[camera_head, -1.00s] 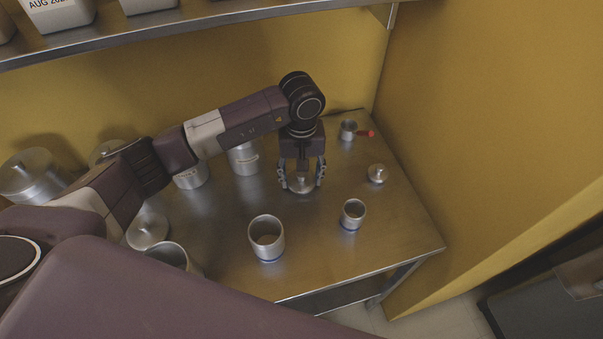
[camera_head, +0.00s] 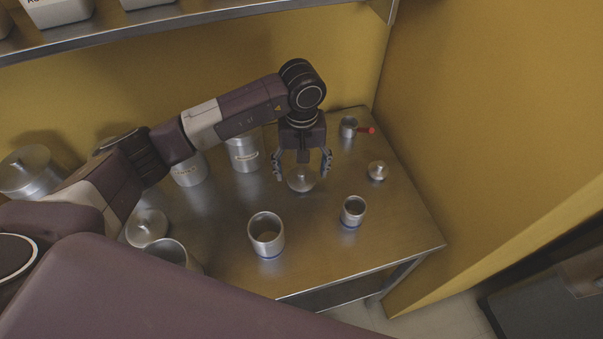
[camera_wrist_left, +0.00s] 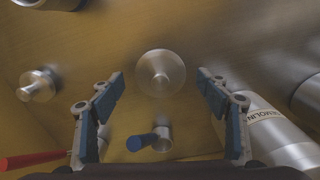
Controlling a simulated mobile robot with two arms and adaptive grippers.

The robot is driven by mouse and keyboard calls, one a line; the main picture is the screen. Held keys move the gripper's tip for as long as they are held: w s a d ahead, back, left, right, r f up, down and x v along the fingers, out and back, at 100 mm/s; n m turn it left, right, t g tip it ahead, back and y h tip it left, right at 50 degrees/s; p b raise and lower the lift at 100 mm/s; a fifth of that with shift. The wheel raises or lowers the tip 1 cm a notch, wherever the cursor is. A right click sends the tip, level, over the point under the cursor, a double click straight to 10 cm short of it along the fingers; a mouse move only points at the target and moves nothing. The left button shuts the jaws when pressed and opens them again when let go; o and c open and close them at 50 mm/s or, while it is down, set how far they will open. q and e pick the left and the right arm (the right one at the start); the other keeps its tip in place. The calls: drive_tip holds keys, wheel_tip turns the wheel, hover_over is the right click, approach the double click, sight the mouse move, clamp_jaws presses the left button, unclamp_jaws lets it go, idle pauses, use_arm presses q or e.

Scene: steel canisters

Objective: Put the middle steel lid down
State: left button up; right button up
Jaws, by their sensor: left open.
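The middle steel lid (camera_head: 301,179) is a round lid with a knob on top. It lies on the steel table behind the row of open canisters. My left gripper (camera_head: 301,163) is open, directly above the lid, with a finger on each side and clear of it. In the left wrist view the lid (camera_wrist_left: 160,73) shows whole between and beyond the open fingertips (camera_wrist_left: 160,82), touching neither. An open middle-sized canister (camera_head: 266,236) stands in front of the lid, and a smaller open canister (camera_head: 353,212) stands to its right. My right gripper is not seen.
A small lid (camera_head: 377,171) and a small pot with a red handle (camera_head: 349,127) are at the right. Closed canisters (camera_head: 244,153) stand behind my arm. A large lid (camera_head: 147,227) lies left. The steel table (camera_head: 390,240) is clear at front right.

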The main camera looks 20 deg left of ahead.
sight(301, 174)
use_arm(q)
wheel_tip(301, 174, up, 10)
drive_tip(key=b, duration=0.2)
drive_tip(key=shift+r, duration=0.15)
drive_tip(key=shift+s, duration=0.1)
idle(0.3)
